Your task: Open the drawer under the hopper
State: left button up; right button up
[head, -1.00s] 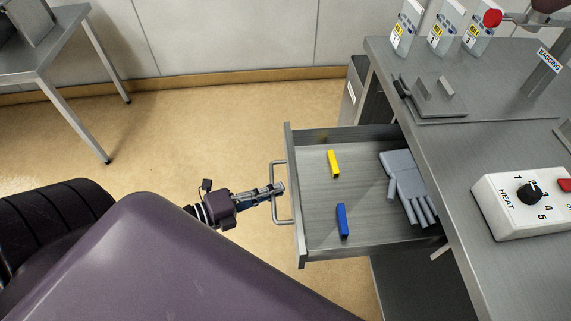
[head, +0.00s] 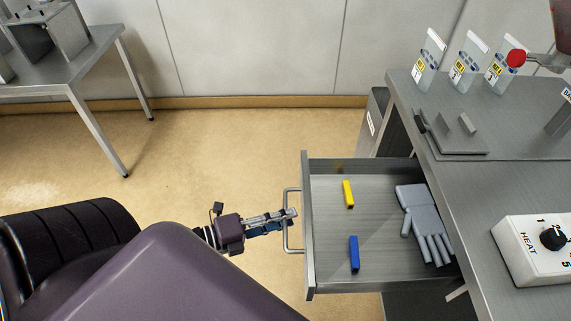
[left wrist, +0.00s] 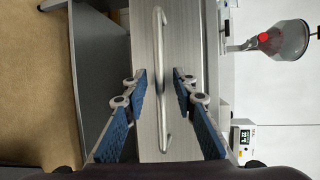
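The drawer (head: 325,235) stands well out from under the steel table. A yellow block (head: 348,194), a blue block (head: 354,254) and a grey glove (head: 425,225) lie in it. Its bar handle (head: 287,235) is on the front panel and also shows in the left wrist view (left wrist: 159,60). My left gripper (head: 290,214) is at the handle. In the left wrist view its fingers (left wrist: 160,82) are apart, with the bar between them and gaps on both sides. The right gripper is not in view. A grey dome-shaped vessel, perhaps the hopper (left wrist: 286,42), shows in the left wrist view.
The steel table (head: 480,195) holds a white heat control box (head: 525,262), a grey plate with fittings (head: 455,140) and several labelled pouches (head: 463,65). A second table (head: 85,65) stands at the far left. The floor (head: 235,150) left of the drawer is clear.

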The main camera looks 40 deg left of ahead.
pick_arm(q)
jog(key=v, duration=1.1)
jog(key=shift+s, duration=0.2)
jog(key=shift+a, duration=0.2)
